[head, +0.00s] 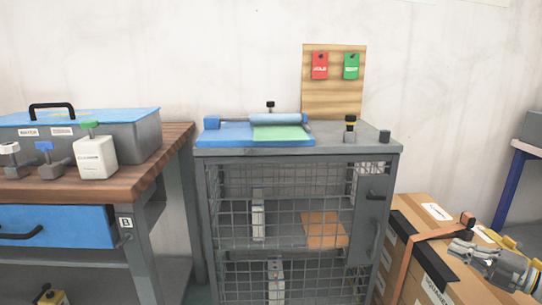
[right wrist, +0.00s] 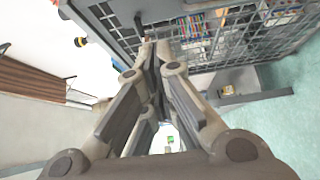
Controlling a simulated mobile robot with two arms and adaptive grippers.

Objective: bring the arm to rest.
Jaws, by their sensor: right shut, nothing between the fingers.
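My right gripper (head: 464,249) is at the lower right of the head view, in front of the strapped cardboard boxes. Its fingers are together, and I see nothing held between them. In the right wrist view the fingers (right wrist: 153,62) meet in the middle of the picture, with the mesh cabinet beyond them. Whether the gripper touches the boxes is hard to tell. My left gripper is in neither view.
A grey mesh cabinet (head: 222,240) carries a blue pad (head: 222,134) with a roller and green sheet. Cardboard boxes (head: 408,202) with an orange strap stand right of it. A wooden workbench (head: 172,150) with a blue-lidded case (head: 125,117) is left. Red and green tags hang on a board (head: 333,98).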

